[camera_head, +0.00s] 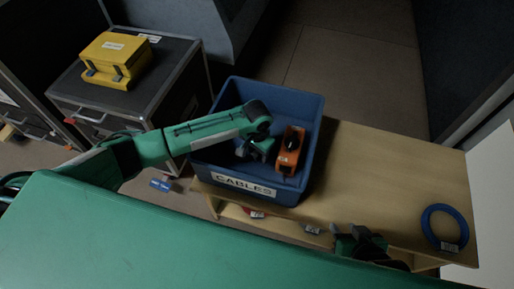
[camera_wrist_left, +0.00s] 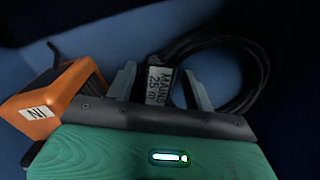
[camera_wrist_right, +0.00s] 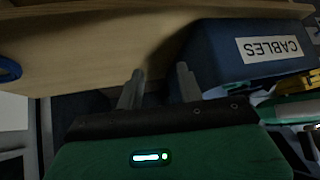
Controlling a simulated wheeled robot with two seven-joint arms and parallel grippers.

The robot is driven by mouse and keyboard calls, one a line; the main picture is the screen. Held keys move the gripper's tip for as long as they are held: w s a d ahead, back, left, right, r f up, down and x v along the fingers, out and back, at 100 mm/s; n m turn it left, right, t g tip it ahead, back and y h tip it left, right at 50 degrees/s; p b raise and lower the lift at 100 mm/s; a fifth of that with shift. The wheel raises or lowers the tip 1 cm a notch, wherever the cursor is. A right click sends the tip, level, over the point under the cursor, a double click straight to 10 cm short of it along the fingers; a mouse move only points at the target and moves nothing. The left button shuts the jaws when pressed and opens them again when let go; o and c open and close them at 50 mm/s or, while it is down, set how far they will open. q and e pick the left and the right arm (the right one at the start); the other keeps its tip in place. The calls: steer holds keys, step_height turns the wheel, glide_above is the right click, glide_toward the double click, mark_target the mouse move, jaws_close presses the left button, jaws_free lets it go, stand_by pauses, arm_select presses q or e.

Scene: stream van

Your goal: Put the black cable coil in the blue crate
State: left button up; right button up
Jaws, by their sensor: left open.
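The blue crate (camera_head: 305,105), labelled CABLES, stands on the left part of the wooden bench. My left gripper (camera_head: 258,150) reaches down into it; in the left wrist view its fingers (camera_wrist_left: 157,85) are apart. The black cable coil (camera_wrist_left: 262,70) lies inside the crate in that view, with its MAINS 25 m tag showing between the fingertips; they do not grip it. In the head view my left arm largely hides the coil. My right gripper (camera_head: 360,240) is open and empty at the bench's front edge; its fingers (camera_wrist_right: 160,88) also show in the right wrist view.
An orange box (camera_head: 291,150) sits in the crate, right of my left gripper. A blue coil (camera_head: 425,225) lies at the bench's right end. A yellow case (camera_head: 115,57) stands on a black trunk (camera_head: 165,75) at left. The bench (camera_head: 390,170) middle is clear.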

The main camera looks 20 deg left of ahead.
arm_select(q)
steer(key=shift+r, duration=0.3)
step_height(320, 180, up, 12)
steer(key=p, duration=0.2)
steer(key=shift+f+p, duration=0.2)
steer(key=shift+p, duration=0.15)
arm_select(e)
steer(key=s+d+r+g+h, duration=0.1)
steer(key=s+d+g+h, duration=0.1)
steer(key=s+d+g, duration=0.1)
steer(key=shift+s+d+r+m, duration=0.3)
steer(key=shift+s+d+r, duration=0.15)
steer(key=shift+d, duration=0.7)
